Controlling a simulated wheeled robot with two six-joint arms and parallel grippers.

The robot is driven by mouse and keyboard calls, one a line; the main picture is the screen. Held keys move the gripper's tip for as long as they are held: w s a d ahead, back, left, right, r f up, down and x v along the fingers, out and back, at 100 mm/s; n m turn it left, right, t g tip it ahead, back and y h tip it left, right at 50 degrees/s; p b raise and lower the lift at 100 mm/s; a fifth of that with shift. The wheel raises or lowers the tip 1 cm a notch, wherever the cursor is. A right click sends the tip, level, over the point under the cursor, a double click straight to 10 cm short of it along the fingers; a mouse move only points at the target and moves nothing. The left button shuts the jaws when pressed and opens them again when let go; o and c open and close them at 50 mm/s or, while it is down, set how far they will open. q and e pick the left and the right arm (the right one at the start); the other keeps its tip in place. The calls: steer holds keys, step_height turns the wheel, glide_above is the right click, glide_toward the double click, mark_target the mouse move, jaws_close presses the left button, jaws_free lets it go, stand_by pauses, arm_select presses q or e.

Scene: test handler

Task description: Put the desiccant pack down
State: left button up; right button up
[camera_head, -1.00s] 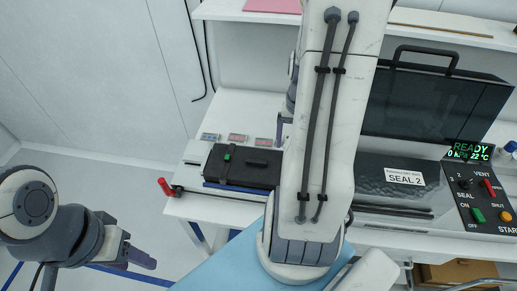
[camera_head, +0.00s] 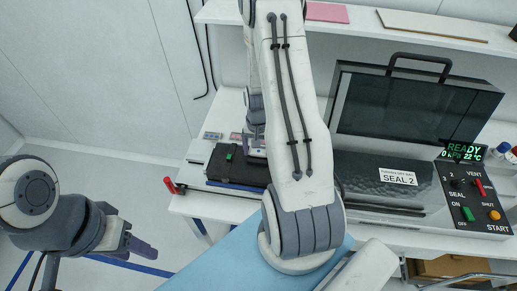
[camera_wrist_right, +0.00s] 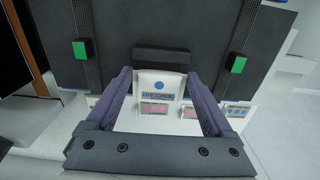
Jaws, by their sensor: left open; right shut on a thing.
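The desiccant pack (camera_wrist_right: 161,88) is a small white pouch with a blue dot and a printed label. It sits between the fingertips of my right gripper (camera_wrist_right: 160,88), which is shut on it, in the right wrist view. In the head view my right gripper (camera_head: 256,146) is over the right end of the black case on the bench, and the pack cannot be made out there. My left gripper (camera_head: 141,248) is open and empty at the lower left, off the bench.
The black case (camera_head: 222,171) has green-buckled straps. Small printed cards (camera_head: 212,135) lie behind it. A red-handled tool (camera_head: 169,185) is at its left. The sealing machine (camera_head: 385,175), with its lid raised, and its control panel (camera_head: 470,200) stand to the right.

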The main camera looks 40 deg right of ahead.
steer(key=shift+f, duration=0.25)
steer(key=shift+f, duration=0.2)
steer(key=o, duration=1.1)
